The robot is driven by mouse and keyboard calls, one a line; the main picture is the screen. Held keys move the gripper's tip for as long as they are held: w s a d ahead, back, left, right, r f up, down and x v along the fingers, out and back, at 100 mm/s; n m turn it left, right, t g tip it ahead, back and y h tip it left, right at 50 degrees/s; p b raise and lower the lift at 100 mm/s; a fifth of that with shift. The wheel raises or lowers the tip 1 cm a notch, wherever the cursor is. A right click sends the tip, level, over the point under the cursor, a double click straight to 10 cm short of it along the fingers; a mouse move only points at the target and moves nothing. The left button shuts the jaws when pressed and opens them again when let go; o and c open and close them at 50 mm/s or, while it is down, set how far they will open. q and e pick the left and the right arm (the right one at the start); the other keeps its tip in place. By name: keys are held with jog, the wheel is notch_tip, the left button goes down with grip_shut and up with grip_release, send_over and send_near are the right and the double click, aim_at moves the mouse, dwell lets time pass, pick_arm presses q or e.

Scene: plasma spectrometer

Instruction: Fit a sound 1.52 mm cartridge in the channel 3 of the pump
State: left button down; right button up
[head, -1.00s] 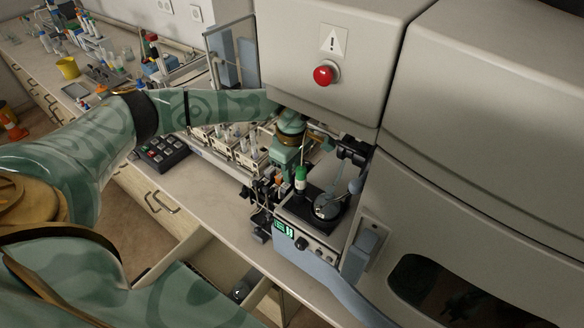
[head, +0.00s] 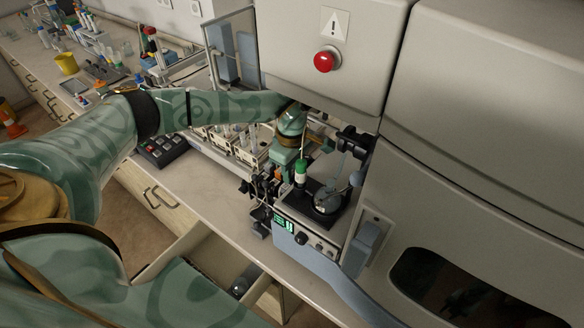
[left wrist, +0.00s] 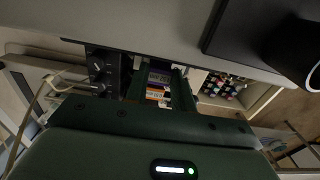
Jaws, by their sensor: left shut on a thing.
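My left gripper (head: 272,184) reaches in from the left and points down over small dark parts at the left of the bench unit with the green display (head: 285,224). In the left wrist view the two fingers (left wrist: 159,88) are shut on a small block, apparently a cartridge (left wrist: 158,78), with a grey lettered face and orange and white bands. Its size marking and condition are not readable. The pump's channels cannot be made out; the gripper covers part of that area. My right gripper is out of view.
A green-capped tube (head: 300,172) stands upright close to the right of the gripper. The large instrument housing (head: 330,40) hangs over the wrist. A drawer (head: 215,262) is open below the bench. A keypad (head: 162,150) lies on the bench to the left.

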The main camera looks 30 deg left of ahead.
pick_arm(q)
jog(key=shift+f, duration=0.6)
jog(key=c, duration=1.1)
grip_release()
jog(key=shift+r, duration=0.1)
notch_tip(320, 180, up, 7)
jog(key=shift+r+b, duration=0.2)
jog(key=shift+b, duration=0.1)
